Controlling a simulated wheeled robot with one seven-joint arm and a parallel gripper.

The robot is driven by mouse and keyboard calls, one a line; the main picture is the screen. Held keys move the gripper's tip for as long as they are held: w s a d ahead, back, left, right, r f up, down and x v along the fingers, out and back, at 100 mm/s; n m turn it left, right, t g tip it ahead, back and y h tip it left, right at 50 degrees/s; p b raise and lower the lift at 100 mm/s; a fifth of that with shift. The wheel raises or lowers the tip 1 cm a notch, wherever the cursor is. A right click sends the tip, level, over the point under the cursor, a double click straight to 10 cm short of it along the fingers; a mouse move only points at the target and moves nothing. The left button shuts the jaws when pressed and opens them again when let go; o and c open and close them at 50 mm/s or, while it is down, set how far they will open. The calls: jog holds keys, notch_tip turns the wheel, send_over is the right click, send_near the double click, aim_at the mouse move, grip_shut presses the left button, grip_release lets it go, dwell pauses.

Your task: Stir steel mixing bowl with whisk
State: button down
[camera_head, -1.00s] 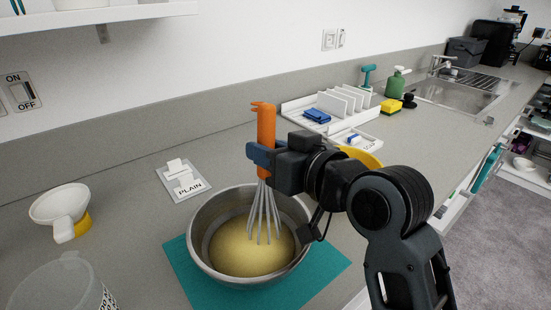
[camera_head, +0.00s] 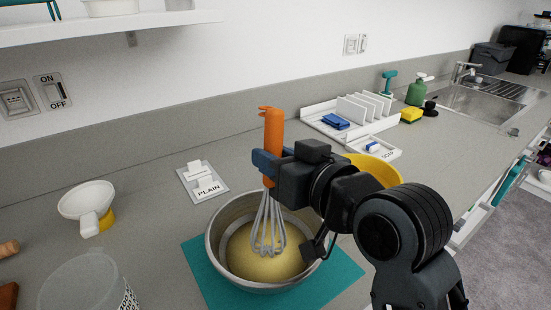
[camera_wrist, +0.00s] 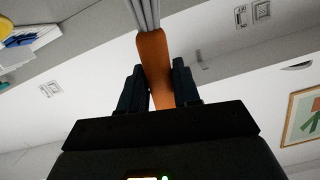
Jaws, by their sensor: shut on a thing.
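The whisk has an orange handle (camera_head: 273,150) and grey wires (camera_head: 268,225). My gripper (camera_head: 268,165) is shut on the handle and holds the whisk nearly upright. Its wires reach down into the steel mixing bowl (camera_head: 217,262), and their lower ends are at the yellow contents (camera_head: 262,262). In the wrist view the orange handle (camera_wrist: 154,70) sits between my gripper's dark fingers (camera_wrist: 160,88). The bowl stands on a teal mat (camera_head: 212,285). My arm covers part of the bowl's right side.
A yellow bowl (camera_head: 380,170) is partly behind my arm. A white rack (camera_head: 350,120) and the sink (camera_head: 480,103) are further right.

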aim_at(276, 113)
jog(key=shift+w+r+p, duration=0.2)
jog(key=shift+r+p, duration=1.25)
jog(key=shift+r, duration=0.35)
jog(key=shift+w+r+p, duration=0.2)
jog(key=shift+r+p, duration=1.25)
jog(key=shift+r, duration=0.3)
